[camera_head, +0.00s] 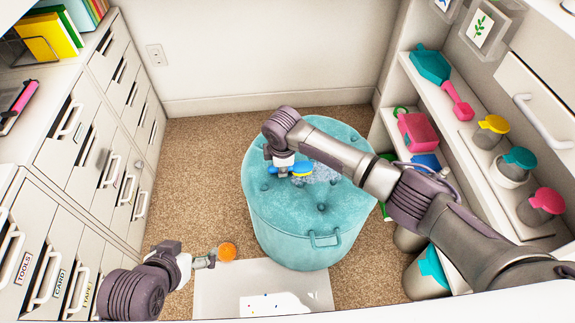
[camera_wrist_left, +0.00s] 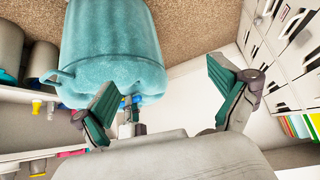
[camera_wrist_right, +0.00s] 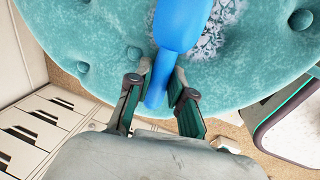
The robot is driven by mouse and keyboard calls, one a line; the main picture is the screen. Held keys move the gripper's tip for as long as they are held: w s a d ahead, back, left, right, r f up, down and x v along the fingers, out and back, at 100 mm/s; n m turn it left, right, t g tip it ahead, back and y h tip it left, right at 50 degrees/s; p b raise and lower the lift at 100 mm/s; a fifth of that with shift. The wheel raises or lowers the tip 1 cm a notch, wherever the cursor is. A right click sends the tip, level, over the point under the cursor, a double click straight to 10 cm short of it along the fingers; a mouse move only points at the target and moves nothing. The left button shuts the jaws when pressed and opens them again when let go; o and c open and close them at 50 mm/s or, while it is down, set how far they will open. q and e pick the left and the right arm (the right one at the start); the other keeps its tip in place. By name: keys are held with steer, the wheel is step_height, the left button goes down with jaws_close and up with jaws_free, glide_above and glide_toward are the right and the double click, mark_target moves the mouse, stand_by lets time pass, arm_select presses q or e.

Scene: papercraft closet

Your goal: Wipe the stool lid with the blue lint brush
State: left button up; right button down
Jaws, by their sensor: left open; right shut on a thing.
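The teal tufted stool (camera_head: 300,235) stands on the carpet, with its lid (camera_head: 322,210) on top. A whitish patch of lint (camera_head: 325,173) lies on the lid; it also shows in the right wrist view (camera_wrist_right: 215,38). My right gripper (camera_wrist_right: 158,88) is shut on the handle of the blue lint brush (camera_wrist_right: 180,25), which also shows in the head view (camera_head: 302,169). The brush is over the lid beside the lint, covering part of it; contact is unclear. My left gripper (camera_head: 208,262) is open and empty, left of the stool; its spread fingers show in the left wrist view (camera_wrist_left: 165,95).
A round orange thing (camera_head: 227,252) is by my left gripper. A pale mat (camera_head: 215,290) lies before the stool. Drawer cabinets (camera_head: 85,150) line the left. Shelves (camera_head: 480,150) with bottles and jars line the right. Carpet (camera_head: 200,160) is clear left of the stool.

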mark_target(296, 167)
steer(key=shift+a, duration=0.75)
steer(key=shift+d+p, duration=0.35)
steer(key=shift+d, duration=0.05)
steer(key=shift+d+p, duration=0.5)
steer(key=shift+d, duration=0.25)
steer(key=shift+d+p, duration=0.35)
arm_select(q)
steer(key=s+a+g+y, duration=0.1)
steer(key=s+a+g, duration=0.1)
steer(key=s+g, duration=0.35)
arm_select(e)
steer(key=shift+d+p, duration=0.4)
steer(key=shift+d, duration=0.45)
steer(key=shift+d+p, duration=0.65)
steer(key=shift+d, duration=0.45)
steer(key=shift+w+d+p, duration=0.1)
steer(key=shift+d+p, duration=0.4)
steer(key=shift+d, duration=1.3)
steer(key=shift+a+f, duration=0.1)
steer(key=shift+a, duration=3.7)
arm_select(q)
steer(key=shift+t, duration=0.65)
steer(key=shift+s+x, duration=0.2)
steer(key=shift+x, duration=0.75)
steer(key=shift+s+x, duration=0.25)
steer(key=shift+x, duration=0.7)
steer(key=shift+s+x, duration=0.2)
steer(key=shift+x, duration=0.8)
arm_select(e)
steer(key=shift+a, duration=0.75)
